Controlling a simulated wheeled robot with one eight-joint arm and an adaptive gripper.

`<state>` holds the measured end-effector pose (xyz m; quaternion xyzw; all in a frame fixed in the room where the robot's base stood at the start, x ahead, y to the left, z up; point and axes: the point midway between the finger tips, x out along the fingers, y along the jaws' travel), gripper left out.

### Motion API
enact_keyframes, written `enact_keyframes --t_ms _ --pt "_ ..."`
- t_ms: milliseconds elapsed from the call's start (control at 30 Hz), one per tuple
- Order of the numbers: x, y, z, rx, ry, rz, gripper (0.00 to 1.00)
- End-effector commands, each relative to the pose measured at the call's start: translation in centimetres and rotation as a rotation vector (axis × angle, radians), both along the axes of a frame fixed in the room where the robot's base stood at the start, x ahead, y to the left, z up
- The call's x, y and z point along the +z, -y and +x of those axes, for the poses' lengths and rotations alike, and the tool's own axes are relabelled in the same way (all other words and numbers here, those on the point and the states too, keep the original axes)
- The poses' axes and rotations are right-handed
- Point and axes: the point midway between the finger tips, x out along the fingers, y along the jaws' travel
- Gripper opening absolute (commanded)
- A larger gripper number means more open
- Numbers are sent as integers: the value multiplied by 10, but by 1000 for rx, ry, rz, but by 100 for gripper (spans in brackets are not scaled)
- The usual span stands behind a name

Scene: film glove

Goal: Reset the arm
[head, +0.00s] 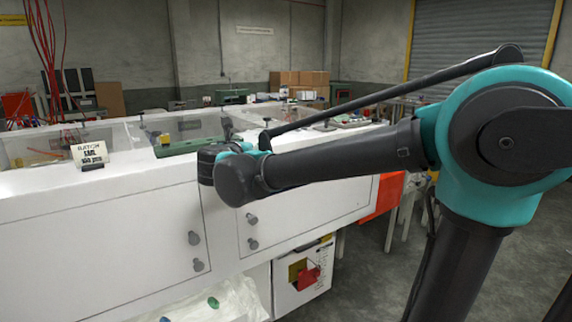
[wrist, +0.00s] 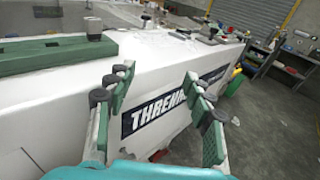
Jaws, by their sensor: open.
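My gripper (wrist: 160,95) is open and empty in the wrist view. Its two fingers with green pads are spread apart in front of the white machine's side, which carries a dark label (wrist: 165,108) with partly covered lettering. In the head view my teal and black arm reaches from the right toward the machine, and the gripper's fingers are hidden behind the arm's end. I cannot tell from the wrist view whether a finger touches the machine.
The long white machine (head: 110,235) fills the left and middle. A sign (head: 90,153) stands on its top. A green block (wrist: 50,55) lies on top near the gripper. Cardboard boxes (head: 300,79) stand at the back. Open floor (wrist: 270,125) lies to the right.

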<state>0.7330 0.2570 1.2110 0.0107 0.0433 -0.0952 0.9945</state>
Motion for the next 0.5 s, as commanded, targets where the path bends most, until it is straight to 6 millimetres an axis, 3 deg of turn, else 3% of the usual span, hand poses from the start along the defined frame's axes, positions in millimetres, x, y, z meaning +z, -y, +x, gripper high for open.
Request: enact_keyframes --t_ms 267,500 --pt "-26 35 3 -66 -42 133 52" --pt "-62 83 2 -168 -90 322 52"
